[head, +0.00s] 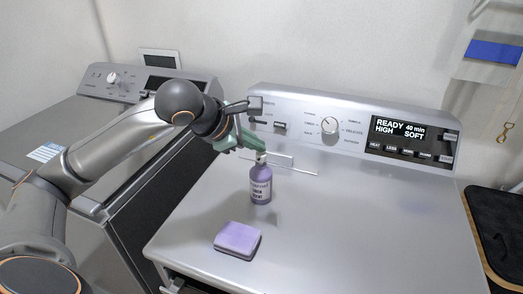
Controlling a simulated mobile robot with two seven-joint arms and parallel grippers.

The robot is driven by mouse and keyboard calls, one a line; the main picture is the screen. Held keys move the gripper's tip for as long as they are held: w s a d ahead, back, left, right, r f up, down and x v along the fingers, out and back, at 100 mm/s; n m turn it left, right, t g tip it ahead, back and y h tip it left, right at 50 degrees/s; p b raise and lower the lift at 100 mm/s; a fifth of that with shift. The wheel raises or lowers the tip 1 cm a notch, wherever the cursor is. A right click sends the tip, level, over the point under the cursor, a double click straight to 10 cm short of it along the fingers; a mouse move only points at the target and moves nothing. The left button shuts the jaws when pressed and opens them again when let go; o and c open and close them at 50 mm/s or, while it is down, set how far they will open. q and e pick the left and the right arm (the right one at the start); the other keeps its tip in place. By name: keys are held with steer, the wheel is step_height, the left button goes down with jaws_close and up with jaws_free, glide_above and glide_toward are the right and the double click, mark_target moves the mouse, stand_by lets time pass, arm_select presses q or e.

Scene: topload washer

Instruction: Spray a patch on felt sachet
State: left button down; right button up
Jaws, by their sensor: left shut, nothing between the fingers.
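A purple spray bottle (261,186) with a white label and pale top stands upright on the washer's top (345,215). A lilac felt sachet (237,237) lies flat in front of the bottle, a little to the left and apart from it. My left gripper (252,146) is shut and empty at the bottle's top, its green fingers partly hiding the nozzle. I cannot tell whether the fingers touch the bottle. My right gripper is not in view.
The washer's control panel (340,131) with a knob and lit display rises behind the bottle. A second machine (60,135) stands at the left, past a gap. The washer's top to the right is clear. A dark mat (500,235) lies at the far right.

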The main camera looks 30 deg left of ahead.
arm_select(q)
steer(key=shift+r, duration=0.35)
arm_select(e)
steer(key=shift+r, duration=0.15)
arm_select(q)
step_height(320, 180, up, 6)
steer(key=p, duration=0.5)
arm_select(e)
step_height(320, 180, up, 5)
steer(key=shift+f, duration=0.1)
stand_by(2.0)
